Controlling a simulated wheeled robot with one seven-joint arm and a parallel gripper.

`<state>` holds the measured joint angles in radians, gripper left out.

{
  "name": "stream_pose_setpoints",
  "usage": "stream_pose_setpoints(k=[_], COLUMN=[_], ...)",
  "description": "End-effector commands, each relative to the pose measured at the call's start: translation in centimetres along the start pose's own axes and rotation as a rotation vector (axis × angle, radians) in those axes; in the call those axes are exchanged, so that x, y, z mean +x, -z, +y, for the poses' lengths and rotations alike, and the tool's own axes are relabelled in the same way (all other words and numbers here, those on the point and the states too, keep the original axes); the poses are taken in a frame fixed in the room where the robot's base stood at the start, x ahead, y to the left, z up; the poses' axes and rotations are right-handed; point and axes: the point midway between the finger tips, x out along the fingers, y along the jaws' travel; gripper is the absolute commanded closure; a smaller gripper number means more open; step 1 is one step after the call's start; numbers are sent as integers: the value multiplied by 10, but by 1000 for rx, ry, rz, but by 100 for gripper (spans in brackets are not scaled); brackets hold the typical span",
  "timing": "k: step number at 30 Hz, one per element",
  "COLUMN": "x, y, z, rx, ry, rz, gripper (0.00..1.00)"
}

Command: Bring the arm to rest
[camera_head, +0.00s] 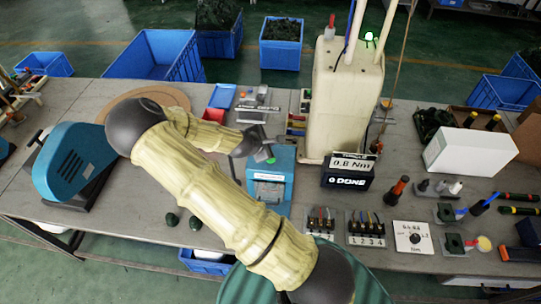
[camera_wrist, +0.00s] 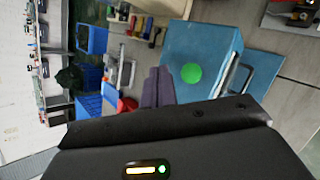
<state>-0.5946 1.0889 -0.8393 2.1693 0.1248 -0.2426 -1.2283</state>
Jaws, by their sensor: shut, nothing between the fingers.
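My arm reaches up from the bottom of the head view, bends at the upper left and comes back toward the middle of the workbench (camera_head: 75,105). My gripper (camera_head: 268,154) is at the arm's end, above or beside a blue box-shaped machine (camera_head: 270,190). In the wrist view the fingers of my gripper (camera_wrist: 158,72) are together, with nothing between them. The blue machine, with a round green button on it, fills the middle of the wrist view (camera_wrist: 222,48). I cannot tell whether the fingers touch the machine.
A teal machine (camera_head: 75,160) stands at the left. A white box (camera_head: 463,152), terminal blocks (camera_head: 367,229) and tools crowd the right. Blue crates (camera_head: 160,57) stand behind.

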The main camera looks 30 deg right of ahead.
Motion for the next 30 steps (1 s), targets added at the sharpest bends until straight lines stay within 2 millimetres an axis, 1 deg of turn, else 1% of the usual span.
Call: stream_pose_setpoints(k=[23,26,30], x=[0,0,-6], y=[1,2,6], z=[-1,-5,-20], rx=[4,37,159], ry=[2,19,83], rz=[1,13,51], gripper=[100,100,100])
